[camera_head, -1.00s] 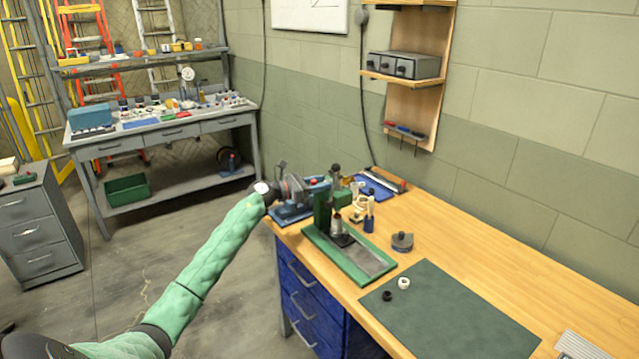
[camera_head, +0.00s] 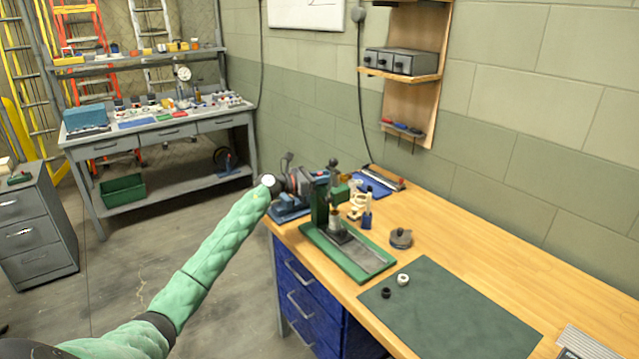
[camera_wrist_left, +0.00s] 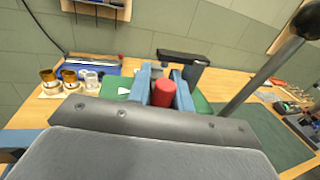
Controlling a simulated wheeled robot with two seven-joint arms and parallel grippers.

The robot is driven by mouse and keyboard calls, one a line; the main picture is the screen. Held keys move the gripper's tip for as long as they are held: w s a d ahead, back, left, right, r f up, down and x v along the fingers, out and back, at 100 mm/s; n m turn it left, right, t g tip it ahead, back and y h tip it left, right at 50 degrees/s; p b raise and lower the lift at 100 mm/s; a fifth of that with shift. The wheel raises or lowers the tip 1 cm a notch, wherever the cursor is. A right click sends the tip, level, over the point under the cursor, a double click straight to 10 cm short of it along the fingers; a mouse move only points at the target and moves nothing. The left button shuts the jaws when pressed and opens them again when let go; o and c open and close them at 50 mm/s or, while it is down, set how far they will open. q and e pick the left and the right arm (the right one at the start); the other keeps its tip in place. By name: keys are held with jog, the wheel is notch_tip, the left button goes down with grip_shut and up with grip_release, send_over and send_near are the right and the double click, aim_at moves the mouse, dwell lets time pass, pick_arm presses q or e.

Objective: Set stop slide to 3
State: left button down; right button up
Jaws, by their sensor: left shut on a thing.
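My left gripper (camera_wrist_left: 162,92) has its two blue-grey fingers on either side of a red cylindrical knob (camera_wrist_left: 163,93) and is shut on it. In the head view the left gripper (camera_head: 312,180) is at the table's far left corner, behind the green press (camera_head: 319,205). A blue fixture (camera_head: 290,214) shows under the gripper there, mostly hidden by it. A black block (camera_wrist_left: 185,58) is just beyond the knob in the wrist view. I see no readable scale or number. My right gripper is out of view.
A lever rod with a black ball (camera_wrist_left: 306,20) rises close on the right in the wrist view.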

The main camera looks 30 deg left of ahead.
pick_arm(q)
jog(key=shift+w+d, duration=0.1)
jog(key=shift+d, duration=0.1)
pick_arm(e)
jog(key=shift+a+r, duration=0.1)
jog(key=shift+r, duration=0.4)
pick_arm(q)
jog(key=c, duration=1.4)
grip_release()
jog(key=shift+d, duration=0.1)
jog(key=shift+c, duration=0.2)
jog(key=shift+o, duration=0.5)
jog(key=shift+w+f, duration=0.1)
jog(key=shift+w, duration=0.05)
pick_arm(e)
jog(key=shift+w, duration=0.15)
